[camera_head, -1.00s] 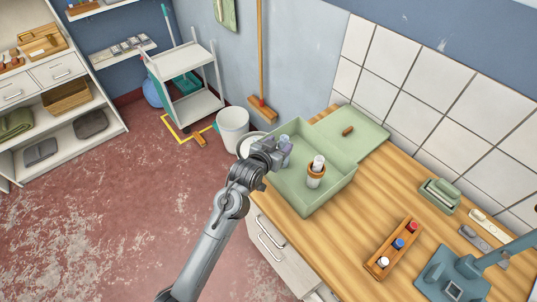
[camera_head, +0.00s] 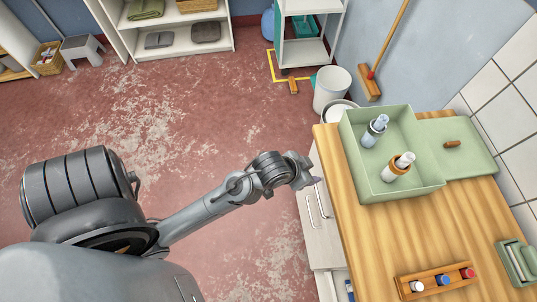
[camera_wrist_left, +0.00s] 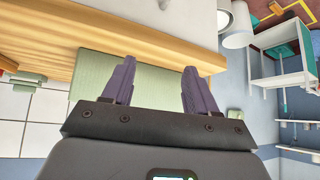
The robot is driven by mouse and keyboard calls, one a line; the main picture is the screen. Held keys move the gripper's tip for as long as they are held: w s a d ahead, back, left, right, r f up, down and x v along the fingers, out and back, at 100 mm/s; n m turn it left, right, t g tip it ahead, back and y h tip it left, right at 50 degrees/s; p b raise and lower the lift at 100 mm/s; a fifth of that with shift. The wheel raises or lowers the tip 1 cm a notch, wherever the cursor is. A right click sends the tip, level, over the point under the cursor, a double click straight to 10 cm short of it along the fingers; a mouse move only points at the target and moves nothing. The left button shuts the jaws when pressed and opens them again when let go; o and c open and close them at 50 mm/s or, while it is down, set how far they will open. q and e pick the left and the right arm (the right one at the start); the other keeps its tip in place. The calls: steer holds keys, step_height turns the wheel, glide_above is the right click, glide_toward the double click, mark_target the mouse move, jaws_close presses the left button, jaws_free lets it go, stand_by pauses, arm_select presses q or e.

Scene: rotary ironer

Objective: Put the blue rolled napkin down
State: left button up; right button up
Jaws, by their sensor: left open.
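My left gripper (camera_head: 314,176) is open and empty, left of the tray and beyond the counter's edge, clear of the napkin. Its two dark fingers are spread apart in the left wrist view (camera_wrist_left: 155,82), where neither napkin shows. My right gripper is not in view.
The wooden counter (camera_head: 365,240) has a green board with a brown handle (camera_head: 453,144) right of the tray. A wooden rack (camera_head: 435,280) with several coloured pieces lies in front. A white bucket (camera_head: 331,90) stands on the floor behind.

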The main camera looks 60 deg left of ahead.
arm_select(q)
steer(key=s+f+g, duration=0.3)
steer(key=s+g, duration=0.1)
steer(key=s, duration=1)
steer(key=shift+s+f+m, duration=0.2)
steer(key=shift+s+m, duration=0.05)
steer(key=shift+m, duration=0.05)
step_height(320, 180, up, 9)
steer(key=p, duration=0.8)
steer(key=shift+p, duration=0.4)
steer(key=shift+f, duration=0.1)
